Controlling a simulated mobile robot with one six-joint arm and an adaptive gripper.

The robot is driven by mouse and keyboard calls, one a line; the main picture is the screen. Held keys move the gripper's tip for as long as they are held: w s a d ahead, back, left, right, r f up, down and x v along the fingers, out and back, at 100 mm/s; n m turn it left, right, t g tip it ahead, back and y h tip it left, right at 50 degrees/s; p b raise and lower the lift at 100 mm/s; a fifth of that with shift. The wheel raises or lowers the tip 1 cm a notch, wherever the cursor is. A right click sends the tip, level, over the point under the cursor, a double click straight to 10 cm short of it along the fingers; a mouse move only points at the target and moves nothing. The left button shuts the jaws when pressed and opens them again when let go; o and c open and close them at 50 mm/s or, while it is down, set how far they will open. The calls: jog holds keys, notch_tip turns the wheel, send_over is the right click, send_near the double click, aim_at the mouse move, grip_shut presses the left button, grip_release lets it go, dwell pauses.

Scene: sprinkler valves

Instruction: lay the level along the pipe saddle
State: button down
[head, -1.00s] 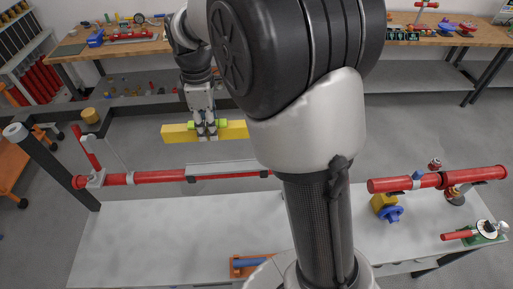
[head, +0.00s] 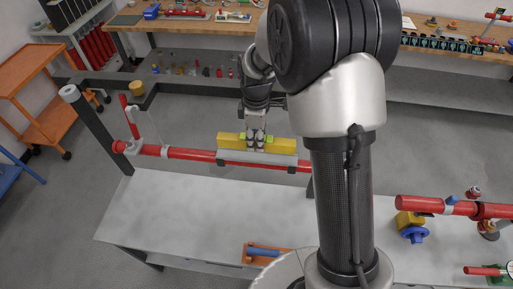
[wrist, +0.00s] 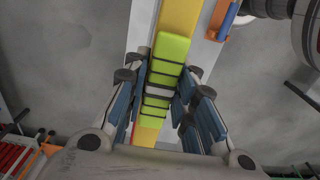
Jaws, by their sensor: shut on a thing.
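The level is a yellow bar (head: 228,140) with lime-green parts at its middle; it also shows in the wrist view (wrist: 180,16). My gripper (head: 256,145) is shut across its middle, and in the wrist view the fingers (wrist: 164,80) flank the green parts. The pipe saddle (head: 240,158) is a pale grey plate on the long red pipe (head: 190,153). The level lies along the saddle's direction, directly over it in the head view. Its lower edge looks at or very close to the saddle's top; I cannot tell whether they touch.
A dark post (head: 100,125) and a white clamp (head: 133,147) with a red handle stand at the pipe's left end. The white bench (head: 190,215) is mostly clear. An orange tray with a blue bar (head: 263,250) lies at its front. More red pipe (head: 435,206) is at right.

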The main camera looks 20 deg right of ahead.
notch_tip(320, 180, down, 4)
jog(key=shift+f, duration=0.25)
jog(key=c, duration=1.3)
grip_release()
